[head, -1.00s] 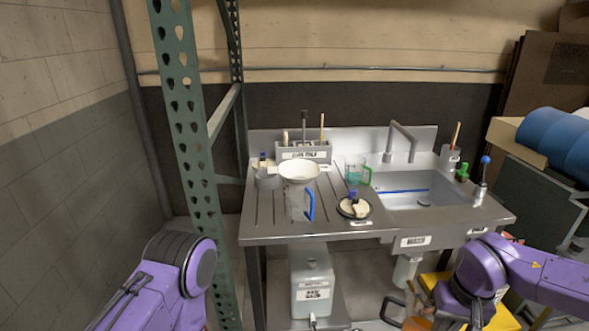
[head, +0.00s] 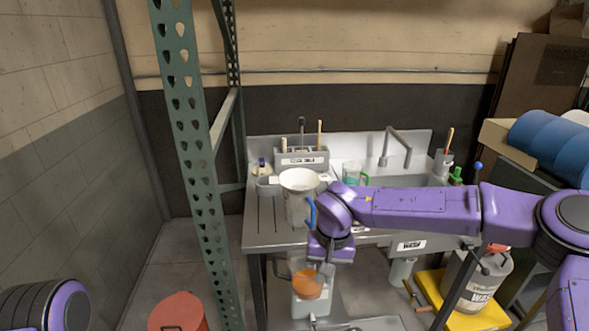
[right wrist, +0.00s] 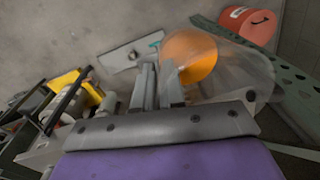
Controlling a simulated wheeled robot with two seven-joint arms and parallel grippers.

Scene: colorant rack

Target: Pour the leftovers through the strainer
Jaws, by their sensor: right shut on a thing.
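A white strainer (head: 299,179) sits on top of a clear pitcher (head: 296,211) with a blue handle, on the left part of the steel counter. My right gripper (head: 326,268) is shut on a clear cup (head: 307,284) with orange contents, in front of the counter and below its top. In the right wrist view the gripper's fingers (right wrist: 160,88) are closed at the side of the clear cup (right wrist: 232,78), and its orange contents (right wrist: 190,56) show. My left gripper is out of view.
A green rack post (head: 187,150) stands left of the counter. A red drum (head: 178,312) is at the lower left. A tool holder (head: 302,159) and a green-handled beaker (head: 353,173) stand on the counter.

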